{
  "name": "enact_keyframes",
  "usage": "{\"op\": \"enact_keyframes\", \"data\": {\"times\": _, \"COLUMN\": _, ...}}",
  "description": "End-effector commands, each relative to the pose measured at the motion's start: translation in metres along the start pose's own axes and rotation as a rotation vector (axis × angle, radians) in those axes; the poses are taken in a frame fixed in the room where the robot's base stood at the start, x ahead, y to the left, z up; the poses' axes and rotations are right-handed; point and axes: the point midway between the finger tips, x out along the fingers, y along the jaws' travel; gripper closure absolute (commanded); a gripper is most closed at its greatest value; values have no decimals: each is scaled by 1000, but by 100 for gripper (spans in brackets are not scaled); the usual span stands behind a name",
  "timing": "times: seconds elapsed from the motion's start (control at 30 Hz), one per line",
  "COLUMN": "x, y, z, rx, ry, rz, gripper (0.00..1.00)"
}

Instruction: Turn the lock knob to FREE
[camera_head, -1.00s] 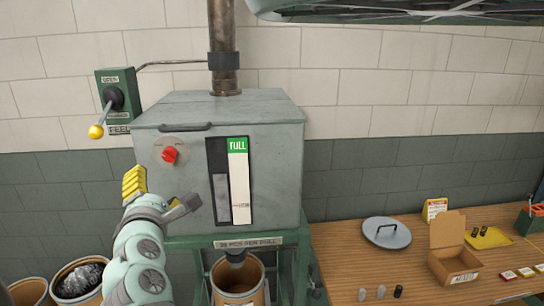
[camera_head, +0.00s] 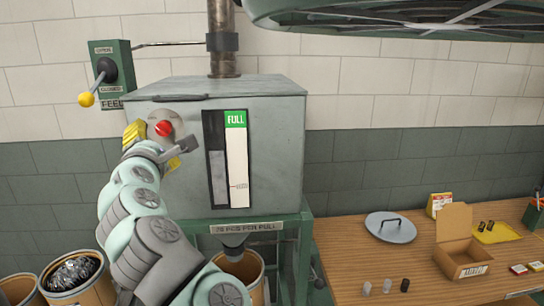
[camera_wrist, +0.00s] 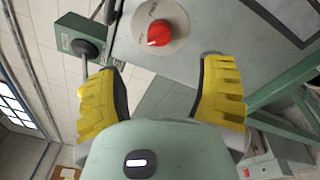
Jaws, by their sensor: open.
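The red lock knob (camera_head: 163,128) sits on a round pale plate on the front of the grey metal box (camera_head: 278,150), left of its level window. In the wrist view the red knob (camera_wrist: 158,33) has a light pointer mark, and the small plate lettering is too blurred to read surely. My gripper (camera_head: 153,148) is close in front of the knob, its yellow fingers to the left of and below it. In the wrist view my gripper (camera_wrist: 165,72) is open and empty, with the knob beyond the gap between the fingertips, apparently untouched.
A green switch box with a yellow-tipped lever (camera_head: 87,99) is on the wall at left. The level window has a green FULL label (camera_head: 235,119). A bucket (camera_head: 240,270) stands under the box's spout. A wooden table (camera_head: 345,258) with a lid and carton is at right.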

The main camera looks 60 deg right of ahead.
Motion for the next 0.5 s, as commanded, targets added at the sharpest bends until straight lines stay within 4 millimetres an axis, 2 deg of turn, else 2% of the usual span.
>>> {"op": "enact_keyframes", "data": {"times": 0.5, "x": 46, "y": 3, "z": 1, "rx": 4, "ry": 4, "rz": -3, "gripper": 31}}
